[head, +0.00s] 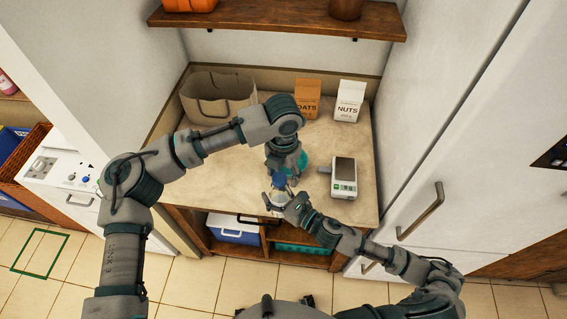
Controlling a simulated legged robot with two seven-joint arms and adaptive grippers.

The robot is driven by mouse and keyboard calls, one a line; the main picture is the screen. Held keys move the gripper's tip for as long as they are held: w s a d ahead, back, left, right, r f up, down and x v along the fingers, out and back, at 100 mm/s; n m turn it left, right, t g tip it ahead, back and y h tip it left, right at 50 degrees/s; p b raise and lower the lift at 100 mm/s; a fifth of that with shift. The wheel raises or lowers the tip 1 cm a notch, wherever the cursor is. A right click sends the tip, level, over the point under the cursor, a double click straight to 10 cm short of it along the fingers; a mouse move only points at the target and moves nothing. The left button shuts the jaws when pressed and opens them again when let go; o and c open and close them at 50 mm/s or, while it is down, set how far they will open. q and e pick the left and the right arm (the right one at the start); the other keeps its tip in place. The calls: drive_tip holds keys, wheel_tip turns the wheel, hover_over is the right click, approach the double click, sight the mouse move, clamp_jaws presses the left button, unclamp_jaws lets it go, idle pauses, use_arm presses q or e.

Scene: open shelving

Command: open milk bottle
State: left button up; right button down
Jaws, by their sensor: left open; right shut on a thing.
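The milk bottle (275,202) is a small white shape with a blue cap (279,180), at the counter's front edge in the middle of the head view. My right gripper (283,203) is shut on the bottle from its right side. My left gripper (281,176) points down from above and is open at the blue cap. Whether its fingers touch the cap cannot be told. My gripper parts hide much of the bottle, and I cannot tell whether its base rests on anything.
A wall shelf (270,20) hangs above. A cool box (233,229) sits below. A tall white cabinet (440,130) bounds the right.

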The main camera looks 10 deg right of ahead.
use_arm(q)
drive_tip(key=shift+f, duration=0.2)
drive_tip(key=shift+d, duration=0.1)
drive_tip(key=c, duration=1)
clamp_jaws()
drive_tip(key=shift+s+d, duration=0.1)
drive_tip(key=shift+s, duration=0.05)
